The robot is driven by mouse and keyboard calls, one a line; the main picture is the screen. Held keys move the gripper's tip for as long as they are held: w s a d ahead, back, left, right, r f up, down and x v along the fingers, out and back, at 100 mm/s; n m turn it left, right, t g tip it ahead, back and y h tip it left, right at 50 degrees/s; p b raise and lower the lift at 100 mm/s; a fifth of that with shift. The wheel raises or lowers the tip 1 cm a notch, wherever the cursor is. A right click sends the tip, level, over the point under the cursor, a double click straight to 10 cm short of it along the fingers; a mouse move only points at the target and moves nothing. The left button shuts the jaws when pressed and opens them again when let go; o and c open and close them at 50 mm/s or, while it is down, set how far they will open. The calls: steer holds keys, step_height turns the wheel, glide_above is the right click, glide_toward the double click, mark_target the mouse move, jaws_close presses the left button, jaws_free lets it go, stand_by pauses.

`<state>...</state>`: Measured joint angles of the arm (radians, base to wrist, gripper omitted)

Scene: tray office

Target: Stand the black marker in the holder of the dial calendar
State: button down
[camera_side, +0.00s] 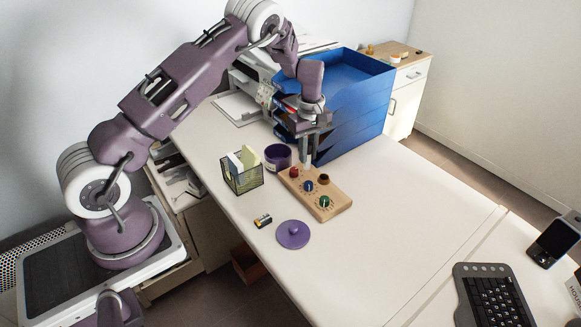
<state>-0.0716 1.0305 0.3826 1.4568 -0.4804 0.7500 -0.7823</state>
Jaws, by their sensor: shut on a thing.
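The dial calendar (338,207) is a wooden block lying on the white desk, with red, blue and green knobs along it. A small dark round holder (325,179) stands at its right edge. My gripper (307,160) points down over the far end of the calendar, just behind the red knob and in front of the blue trays. It is shut on a thin thing, taken to be the black marker, which is too small and covered to make out. No black marker shows elsewhere on the desk.
A blue tray stack (355,115) rises close behind my gripper. A purple cup (278,156) and a wire basket (243,178) of notes stand left of the calendar. A battery (263,221) and a purple lid (293,234) lie in front.

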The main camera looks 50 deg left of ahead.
steer(key=w+d+f, duration=0.2)
steer(key=w+f, duration=0.1)
steer(key=w, duration=0.2)
steer(key=shift+w+f+m, duration=0.15)
steer(key=shift+f+m, duration=0.15)
steer(key=shift+f, duration=0.1)
steer(key=shift+f, duration=2.1)
stand_by(2.1)
steer(key=c, duration=1.3)
jaws_free()
steer(key=shift+o, duration=0.6)
steer(key=o, duration=0.4)
